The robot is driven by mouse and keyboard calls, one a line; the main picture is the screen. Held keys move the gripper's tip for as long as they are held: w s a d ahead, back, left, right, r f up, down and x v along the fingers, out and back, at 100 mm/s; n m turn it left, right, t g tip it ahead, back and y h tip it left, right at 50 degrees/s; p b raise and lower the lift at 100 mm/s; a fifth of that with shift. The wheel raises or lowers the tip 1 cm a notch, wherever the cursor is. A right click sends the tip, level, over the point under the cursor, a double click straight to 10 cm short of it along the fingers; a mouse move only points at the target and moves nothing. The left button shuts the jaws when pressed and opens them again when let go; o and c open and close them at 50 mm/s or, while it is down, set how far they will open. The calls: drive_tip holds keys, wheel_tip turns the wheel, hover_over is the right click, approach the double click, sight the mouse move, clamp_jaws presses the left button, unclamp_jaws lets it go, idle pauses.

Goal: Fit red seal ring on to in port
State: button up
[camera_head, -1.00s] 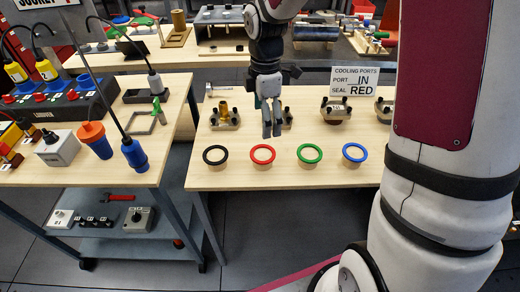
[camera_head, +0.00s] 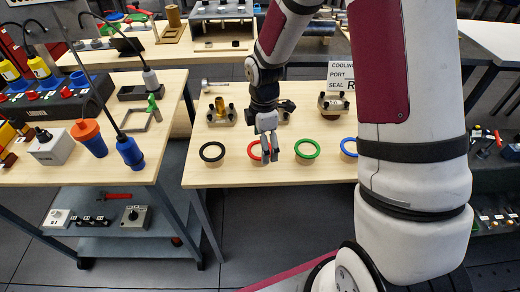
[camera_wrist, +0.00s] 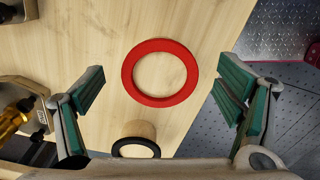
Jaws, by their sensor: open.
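The red seal ring (camera_wrist: 127,73) lies flat in the wrist view, seen from above between my open fingers and not gripped. In the head view the red ring (camera_head: 250,151) is partly hidden behind my gripper (camera_head: 270,158). My gripper (camera_wrist: 160,80) is open and empty, its green-padded fingers on either side of the ring and apart from it. A brass port on a block (camera_head: 221,112) stands behind the ring row; its label in the wrist view is too small to read. I cannot tell which port is IN.
A black ring (camera_head: 212,152) is left of the red one; green (camera_head: 307,149) and blue (camera_head: 349,147) rings are to the right. Another port block (camera_head: 333,105) stands behind them. The sign (camera_head: 341,72) is partly covered by my arm. The table's front edge is close.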

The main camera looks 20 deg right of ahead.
drive_tip(key=shift+f, duration=0.2)
idle(0.6)
drive_tip(key=c, duration=0.9)
